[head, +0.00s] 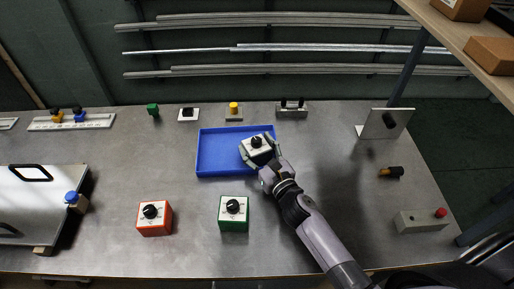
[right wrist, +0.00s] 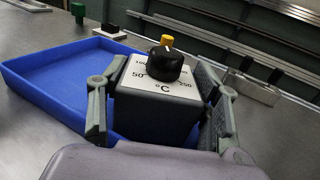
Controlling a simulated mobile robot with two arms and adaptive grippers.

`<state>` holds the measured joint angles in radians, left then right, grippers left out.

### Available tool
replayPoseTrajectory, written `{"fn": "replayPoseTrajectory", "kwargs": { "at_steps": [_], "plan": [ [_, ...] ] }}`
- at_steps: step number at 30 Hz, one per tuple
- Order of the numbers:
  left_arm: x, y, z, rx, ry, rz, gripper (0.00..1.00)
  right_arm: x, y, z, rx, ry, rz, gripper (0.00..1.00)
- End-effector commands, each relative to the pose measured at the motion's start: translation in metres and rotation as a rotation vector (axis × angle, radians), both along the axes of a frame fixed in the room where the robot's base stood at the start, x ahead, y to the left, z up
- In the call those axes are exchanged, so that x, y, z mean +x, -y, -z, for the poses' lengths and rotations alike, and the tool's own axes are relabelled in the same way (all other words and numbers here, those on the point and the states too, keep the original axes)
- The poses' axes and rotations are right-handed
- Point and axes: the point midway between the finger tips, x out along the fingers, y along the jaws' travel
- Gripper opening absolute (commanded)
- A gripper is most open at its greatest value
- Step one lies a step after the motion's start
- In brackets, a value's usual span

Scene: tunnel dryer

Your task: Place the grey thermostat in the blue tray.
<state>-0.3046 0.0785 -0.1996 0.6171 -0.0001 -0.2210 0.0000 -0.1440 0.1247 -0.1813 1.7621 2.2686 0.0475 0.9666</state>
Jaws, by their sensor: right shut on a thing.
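The grey thermostat (right wrist: 158,110) has a white dial face and a black knob. It sits between the fingers of my right gripper (right wrist: 160,115), which is shut on it. In the head view the thermostat (head: 257,148) is at the right part of the blue tray (head: 215,172), over its right side. I cannot tell whether it touches the tray floor. The tray (right wrist: 45,95) looks empty otherwise. My right gripper (head: 259,165) reaches in from the lower right. My left gripper is not in view.
A red thermostat (head: 154,222) and a green thermostat (head: 233,217) stand in front of the tray. Small switches and a yellow button (head: 233,108) line the back. A metal bracket (head: 385,123) and a grey box with a red button (head: 421,220) are at right.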

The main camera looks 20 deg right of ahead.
Motion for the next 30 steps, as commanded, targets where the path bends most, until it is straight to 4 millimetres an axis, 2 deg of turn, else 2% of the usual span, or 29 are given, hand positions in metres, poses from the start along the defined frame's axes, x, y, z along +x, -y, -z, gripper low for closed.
{"fn": "replayPoseTrajectory", "kwargs": {
  "at_steps": [7,8,16,27,30],
  "plan": [
    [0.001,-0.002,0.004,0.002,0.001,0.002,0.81,0.000,0.000,0.004,0.001,0.002,0.000,0.24],
    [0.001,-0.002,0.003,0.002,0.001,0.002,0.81,0.000,0.000,0.003,0.001,0.001,0.000,0.60],
    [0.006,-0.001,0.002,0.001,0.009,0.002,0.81,0.000,0.000,0.002,0.001,0.000,0.000,0.78],
    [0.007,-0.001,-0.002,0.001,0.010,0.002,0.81,0.000,0.000,-0.002,0.000,0.001,0.000,0.78],
    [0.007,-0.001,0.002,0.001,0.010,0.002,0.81,-0.010,0.002,0.001,0.001,-0.001,0.000,0.78]
  ]
}}
